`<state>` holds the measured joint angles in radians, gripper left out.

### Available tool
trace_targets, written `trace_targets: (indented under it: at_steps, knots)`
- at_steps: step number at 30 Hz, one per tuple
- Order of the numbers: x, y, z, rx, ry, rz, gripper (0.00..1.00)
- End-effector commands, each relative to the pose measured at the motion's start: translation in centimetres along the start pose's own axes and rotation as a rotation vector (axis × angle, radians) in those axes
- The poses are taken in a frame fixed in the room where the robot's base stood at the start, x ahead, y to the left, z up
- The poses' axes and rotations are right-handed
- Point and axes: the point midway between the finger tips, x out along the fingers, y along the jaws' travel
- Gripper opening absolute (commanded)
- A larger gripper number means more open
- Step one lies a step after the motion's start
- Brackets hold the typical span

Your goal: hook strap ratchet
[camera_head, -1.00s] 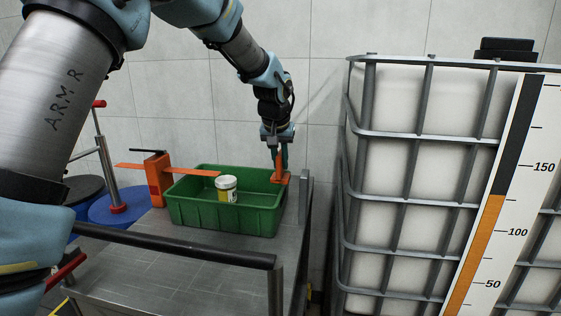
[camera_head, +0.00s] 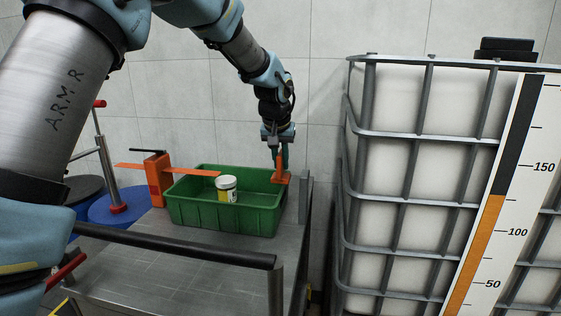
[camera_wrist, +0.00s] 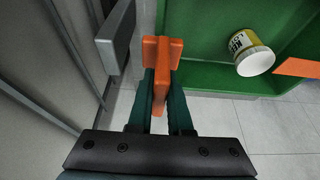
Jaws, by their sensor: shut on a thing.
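My gripper (camera_head: 279,150) points down at the right end of the green crate (camera_head: 236,222). It is shut on an orange hook (camera_head: 281,174). In the wrist view the hook (camera_wrist: 162,52) is between my two dark green fingers, at the crate's rim. I cannot tell whether it touches the rim. An orange ratchet (camera_head: 157,182) stands upright at the crate's left end. It has a dark handle on top. A flat orange strap (camera_head: 192,171) runs from it over the crate's left side and ends inside the rim.
A white jar with a yellow label (camera_head: 226,188) is in the crate; in the wrist view it looks tilted (camera_wrist: 248,52). The crate is on a grey metal cart (camera_head: 180,262) with a dark handrail (camera_head: 170,245). A caged white tank (camera_head: 395,180) stands close on the right.

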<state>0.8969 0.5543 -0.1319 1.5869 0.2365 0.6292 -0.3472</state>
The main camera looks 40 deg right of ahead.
Motion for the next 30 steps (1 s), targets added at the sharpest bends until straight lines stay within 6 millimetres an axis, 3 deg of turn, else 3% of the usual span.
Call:
trace_targets:
  at_steps: [6,13,14,21,30]
  knots:
    - [0.0,2.6,0.0,0.003,0.001,0.002,0.00]
    - [0.0,2.5,0.0,0.000,0.001,0.000,0.00]
    - [0.0,2.5,-0.1,0.000,0.001,0.000,0.18]
    - [0.0,2.5,0.0,0.000,0.001,0.000,0.45]
    - [-0.1,2.5,-0.1,0.000,0.001,0.000,0.47]
